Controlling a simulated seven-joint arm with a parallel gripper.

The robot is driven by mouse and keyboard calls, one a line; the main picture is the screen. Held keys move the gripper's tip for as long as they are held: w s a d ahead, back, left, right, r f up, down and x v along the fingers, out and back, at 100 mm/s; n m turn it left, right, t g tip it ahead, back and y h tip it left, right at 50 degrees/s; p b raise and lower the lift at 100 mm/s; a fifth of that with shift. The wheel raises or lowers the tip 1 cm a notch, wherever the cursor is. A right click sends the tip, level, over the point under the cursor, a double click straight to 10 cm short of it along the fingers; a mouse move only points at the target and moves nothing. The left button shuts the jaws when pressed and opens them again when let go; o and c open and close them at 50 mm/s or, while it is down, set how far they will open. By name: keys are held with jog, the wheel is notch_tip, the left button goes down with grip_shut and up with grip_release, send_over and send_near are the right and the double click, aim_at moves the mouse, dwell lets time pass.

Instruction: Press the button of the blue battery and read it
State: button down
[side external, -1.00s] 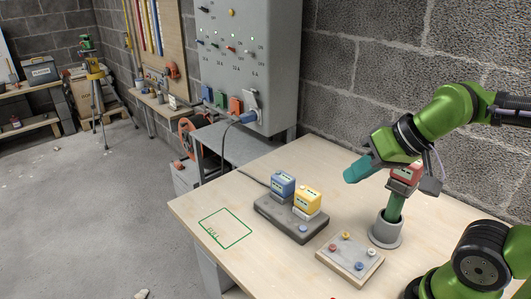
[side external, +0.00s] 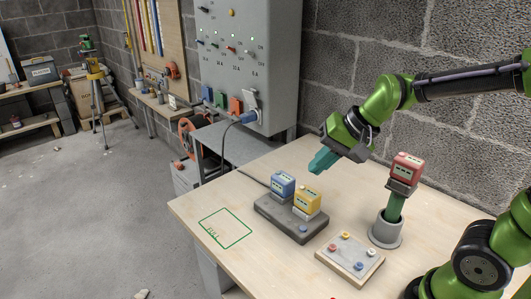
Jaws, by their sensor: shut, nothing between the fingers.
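The blue battery (side external: 283,183) stands upright in the left bay of the dark grey charger (side external: 271,214) on the table. A row of small marks shows on its front; its button and any lit lights are too small to make out. A yellow battery (side external: 307,199) stands beside it in the right bay. My gripper (side external: 315,170) is shut and empty, its teal fingers pointing down and left. It is in the air, to the right of the blue battery in the picture and apart from it.
A red battery (side external: 406,167) sits on a green handle in a grey round holder (side external: 386,232) at the right. A board with coloured knobs (side external: 350,257) lies in front. A green outlined area marked FULL (side external: 226,228) is bare. A grey electrical cabinet (side external: 245,65) stands behind.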

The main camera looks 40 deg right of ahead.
jog(key=w+d+f+m+t, duration=0.1)
jog(key=w+d+f+m, duration=0.15)
jog(key=w+m, duration=0.65)
notch_tip(320, 180, up, 2)
jog(key=m+t+h, duration=0.1)
jog(key=m+t, duration=0.1)
jog(key=m, duration=0.5)
send_over(278, 172)
jog(key=shift+s, duration=0.45)
jog(key=shift+f, duration=0.1)
jog(key=shift+f, duration=4.35)
jog(key=shift+f, duration=0.1)
jog(key=shift+f, duration=0.35)
